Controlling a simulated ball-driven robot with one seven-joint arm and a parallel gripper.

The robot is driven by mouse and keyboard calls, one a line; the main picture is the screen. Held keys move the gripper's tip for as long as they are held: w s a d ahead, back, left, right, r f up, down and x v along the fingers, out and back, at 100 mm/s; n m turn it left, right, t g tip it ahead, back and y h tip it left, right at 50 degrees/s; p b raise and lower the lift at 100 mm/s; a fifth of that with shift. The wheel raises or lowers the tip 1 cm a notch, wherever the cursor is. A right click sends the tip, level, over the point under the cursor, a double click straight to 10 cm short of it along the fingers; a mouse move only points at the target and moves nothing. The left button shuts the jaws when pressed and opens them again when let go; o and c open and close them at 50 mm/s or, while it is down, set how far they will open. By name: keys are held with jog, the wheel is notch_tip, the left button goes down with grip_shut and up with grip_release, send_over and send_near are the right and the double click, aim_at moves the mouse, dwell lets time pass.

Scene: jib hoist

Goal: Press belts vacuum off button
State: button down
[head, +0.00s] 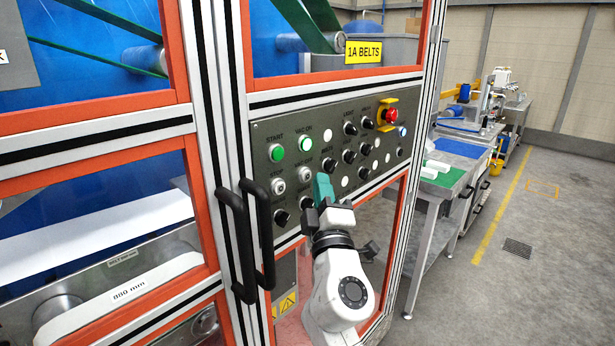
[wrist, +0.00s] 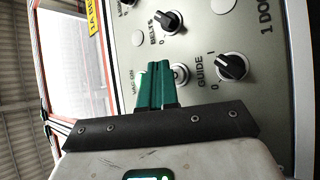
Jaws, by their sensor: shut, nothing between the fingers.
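The control panel (head: 340,130) carries a grey-white VAC OFF button (head: 305,175), just below the lit green VAC ON button (head: 304,145). My gripper (head: 322,182) has teal fingers shut together and empty, pointing at the panel just right of the VAC OFF button in the head view. I cannot tell whether the fingertips touch the button or the panel.
A black GUIDE knob (wrist: 232,67) and a BELTS knob (wrist: 168,22) lie close to the fingers in the wrist view. A red emergency stop (head: 390,115) sits at the panel's upper right. Black door handles (head: 263,235) stand out at left. Open floor (head: 500,290) lies at right.

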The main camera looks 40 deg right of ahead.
jog(key=shift+w, duration=0.15)
jog(key=shift+w, duration=0.25)
jog(key=shift+w+b, duration=0.45)
jog(key=shift+b, duration=0.05)
dwell(0.7)
dwell(0.3)
jog(key=shift+s, duration=0.85)
jog(key=s+p, duration=0.1)
jog(key=s, duration=0.4)
jog(key=shift+d, duration=0.1)
dwell(0.8)
